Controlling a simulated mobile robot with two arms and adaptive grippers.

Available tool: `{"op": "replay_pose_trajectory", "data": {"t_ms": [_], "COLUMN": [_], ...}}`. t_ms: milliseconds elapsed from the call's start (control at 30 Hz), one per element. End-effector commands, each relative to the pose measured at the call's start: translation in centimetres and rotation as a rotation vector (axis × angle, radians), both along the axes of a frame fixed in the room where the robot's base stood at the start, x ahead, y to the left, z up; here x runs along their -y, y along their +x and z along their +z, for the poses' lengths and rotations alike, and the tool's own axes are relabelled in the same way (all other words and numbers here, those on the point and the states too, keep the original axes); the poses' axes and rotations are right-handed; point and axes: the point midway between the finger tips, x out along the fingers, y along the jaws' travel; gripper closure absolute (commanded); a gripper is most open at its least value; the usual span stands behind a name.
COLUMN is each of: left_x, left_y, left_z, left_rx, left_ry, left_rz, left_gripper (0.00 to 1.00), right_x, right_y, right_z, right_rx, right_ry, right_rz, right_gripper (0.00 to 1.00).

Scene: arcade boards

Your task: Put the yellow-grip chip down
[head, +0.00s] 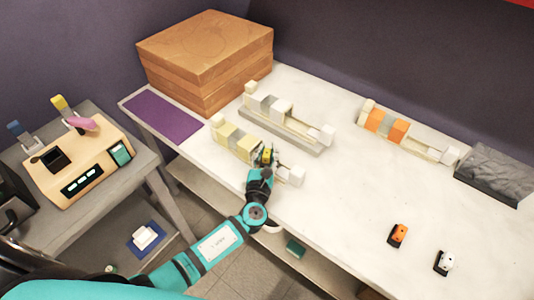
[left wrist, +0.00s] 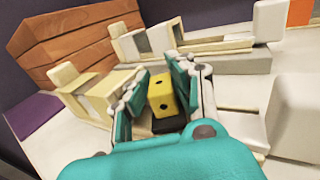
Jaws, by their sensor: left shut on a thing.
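The yellow-grip chip (left wrist: 162,95) has a yellow grip with dark dots and a dark base. My left gripper (head: 266,160), also in the left wrist view (left wrist: 158,100), is shut on it, with a teal finger on each side. In the head view the chip (head: 268,154) is over the nearest cream board (head: 236,140), right of its cream blocks and left of its white end block (head: 291,175). The fingers hide part of the board, and I cannot tell whether the chip's base touches it. My right gripper is not in view.
A second board (head: 285,127) lies behind, and a third with orange blocks (head: 385,125) at the right. An orange chip (head: 398,234) and a white chip (head: 444,261) stand at the front right. Wooden boxes (head: 205,60) and a purple mat (head: 163,116) are at the left.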

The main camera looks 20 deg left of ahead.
Motion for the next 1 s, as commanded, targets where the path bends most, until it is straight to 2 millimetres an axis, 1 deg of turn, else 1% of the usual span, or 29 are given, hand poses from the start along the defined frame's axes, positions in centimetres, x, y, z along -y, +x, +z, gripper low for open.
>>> {"op": "replay_pose_trajectory", "data": {"t_ms": [200, 367, 400, 533, 567, 867, 967, 1000], "left_x": [0.0, 0.0, 0.0, 0.0, 0.1, 0.1, 0.2, 0.3], "left_y": [0.0, 0.0, 0.0, 0.0, 0.0, -0.1, -1.1, -1.7], "left_z": [0.0, -0.6, -0.3, -0.3, -0.3, -0.4, -0.5, -0.5], "left_rx": [0.000, 0.000, 0.000, 0.000, 0.000, -0.001, -0.001, -0.002], "left_ry": [0.000, 0.000, 0.000, 0.000, 0.000, 0.000, -0.001, -0.001], "left_rz": [0.000, 0.000, 0.000, 0.000, 0.000, 0.000, -0.001, -0.001], "left_gripper": [1.00, 1.00, 0.74, 0.57, 0.56, 0.56, 0.56, 0.56], "right_x": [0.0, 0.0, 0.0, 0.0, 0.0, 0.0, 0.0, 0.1], "right_y": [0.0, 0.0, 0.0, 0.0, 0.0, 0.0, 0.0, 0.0], "right_z": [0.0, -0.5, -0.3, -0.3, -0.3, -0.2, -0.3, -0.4], "right_rx": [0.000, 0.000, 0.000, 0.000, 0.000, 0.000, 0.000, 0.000], "right_ry": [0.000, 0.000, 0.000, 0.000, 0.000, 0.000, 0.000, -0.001], "right_rz": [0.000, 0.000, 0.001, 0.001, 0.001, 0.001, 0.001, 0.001], "right_gripper": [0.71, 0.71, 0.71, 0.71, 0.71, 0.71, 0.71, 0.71]}}
